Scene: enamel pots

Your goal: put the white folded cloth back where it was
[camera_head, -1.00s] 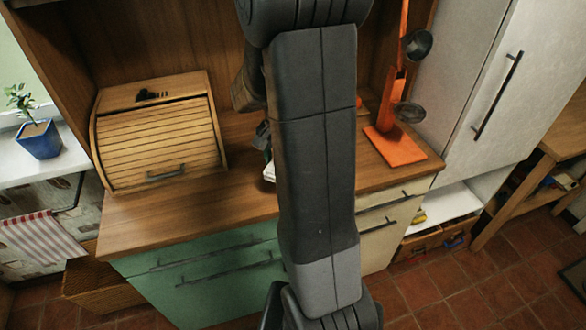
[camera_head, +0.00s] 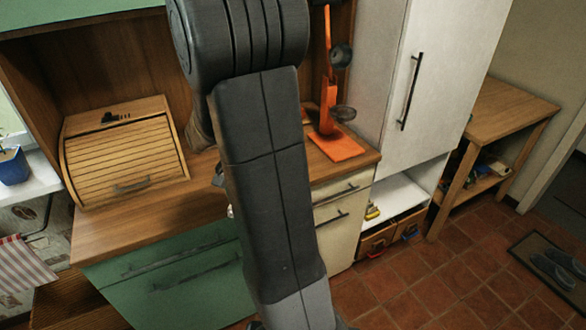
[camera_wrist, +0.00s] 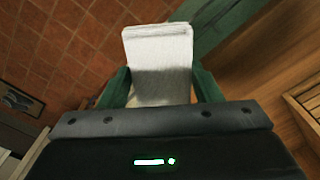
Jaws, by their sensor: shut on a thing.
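The white folded cloth (camera_wrist: 160,58) is in the wrist view, held upright between the two green fingers of my gripper (camera_wrist: 160,88). My gripper is shut on it. Tiled floor and a strip of wooden counter show behind the cloth, so it is held in the air near the counter's edge. In the head view my arm hides the gripper and most or all of the cloth.
The wooden counter (camera_head: 115,228) carries a roll-top bread box (camera_head: 125,160) and an orange stand (camera_head: 337,146) with ladles. A tall white cabinet (camera_head: 445,80) stands to the right, then a wooden side table (camera_head: 505,108). Slippers lie on a mat (camera_head: 530,250). Floor between is clear.

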